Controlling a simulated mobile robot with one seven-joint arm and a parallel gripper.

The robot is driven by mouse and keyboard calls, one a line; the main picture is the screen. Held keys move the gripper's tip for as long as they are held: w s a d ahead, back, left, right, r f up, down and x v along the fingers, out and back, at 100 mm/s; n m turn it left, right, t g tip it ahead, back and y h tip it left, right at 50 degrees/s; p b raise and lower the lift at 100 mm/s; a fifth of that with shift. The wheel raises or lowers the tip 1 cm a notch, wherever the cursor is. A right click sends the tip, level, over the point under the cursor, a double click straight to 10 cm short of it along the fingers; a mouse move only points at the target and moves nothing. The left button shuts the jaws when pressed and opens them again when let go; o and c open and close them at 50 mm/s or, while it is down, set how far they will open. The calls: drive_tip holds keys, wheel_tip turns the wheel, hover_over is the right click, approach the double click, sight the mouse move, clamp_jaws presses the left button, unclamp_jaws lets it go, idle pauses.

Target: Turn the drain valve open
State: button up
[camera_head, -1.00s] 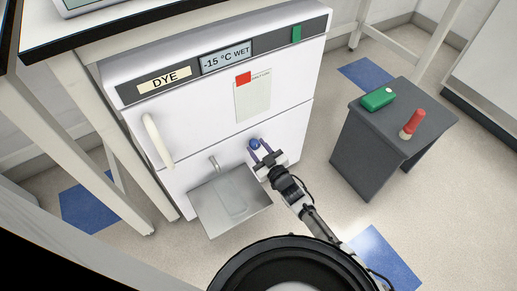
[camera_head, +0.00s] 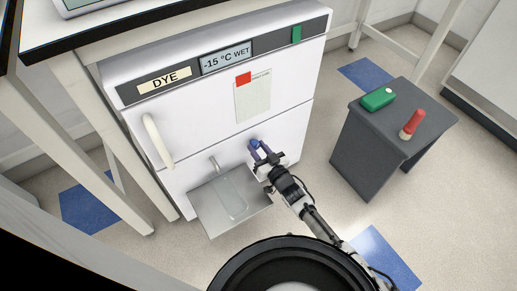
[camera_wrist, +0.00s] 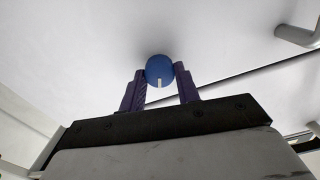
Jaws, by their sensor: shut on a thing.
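The drain valve is a round blue knob (camera_head: 254,143) on the lower front of the white cabinet. In the wrist view the knob (camera_wrist: 160,70) shows a white mark pointing down in the picture. My gripper (camera_head: 260,150) is at the knob, and in the wrist view its purple fingers (camera_wrist: 160,82) stand on either side of it, shut on it. The fingertips partly cover the knob's sides. A drain spout (camera_head: 214,163) sticks out left of the knob, above a metal tray (camera_head: 205,213).
The white cabinet (camera_head: 205,120) has a "DYE" label, a display reading "-15 °C WET" (camera_head: 226,58) and a handle (camera_head: 158,141). A dark side table (camera_head: 365,155) at right bears a green box (camera_head: 378,99) and a red-topped object (camera_head: 412,123). Floor between is clear.

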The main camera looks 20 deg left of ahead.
drive_tip(key=m, duration=0.6)
drive_tip(key=shift+f+b, duration=0.1)
drive_tip(key=shift+b, duration=0.3)
drive_tip(key=m+b, duration=0.1)
drive_tip(key=m, duration=0.3)
drive_tip(key=shift+d+m, duration=0.1)
drive_tip(key=shift+m, duration=0.3)
drive_tip(key=shift+m+b, duration=0.35)
drive_tip(key=shift+m, duration=0.85)
drive_tip(key=o, duration=1)
drive_tip(key=p+v, duration=0.1)
drive_tip(key=v, duration=1.2)
drive_tip(key=shift+s+d, duration=0.2)
drive_tip(key=shift+d, duration=0.1)
